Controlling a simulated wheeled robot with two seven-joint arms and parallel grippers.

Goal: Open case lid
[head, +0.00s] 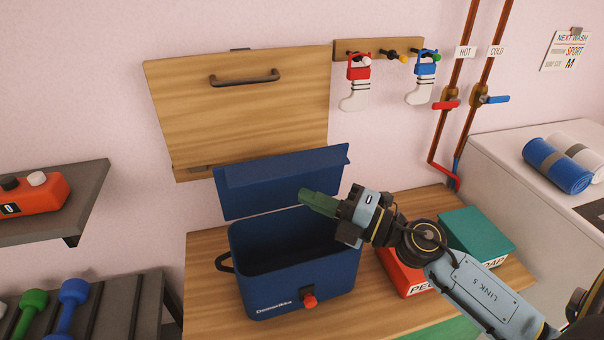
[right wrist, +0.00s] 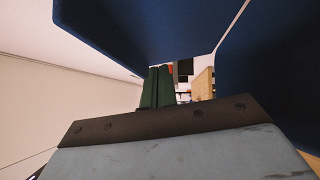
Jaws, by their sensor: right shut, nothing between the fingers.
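The blue case (head: 290,290) stands on the wooden table, with a red latch (head: 309,301) on its front and a dark handle at its left side. Its lid (head: 280,182) is raised at the back, leaning up and away, and the dark inside shows. My right gripper (head: 303,197) is shut and empty, with its green fingers in front of the lid's right part, above the case opening. In the right wrist view, the green fingers (right wrist: 157,88) are together between dark blue case surfaces (right wrist: 150,30). I cannot tell whether they touch the lid. My left gripper is out of view.
A red box (head: 400,275) and a teal box (head: 475,235) stand right of the case, near my right arm. A wooden flap (head: 240,110) with a handle is on the wall behind. A grey shelf (head: 85,200) is at left.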

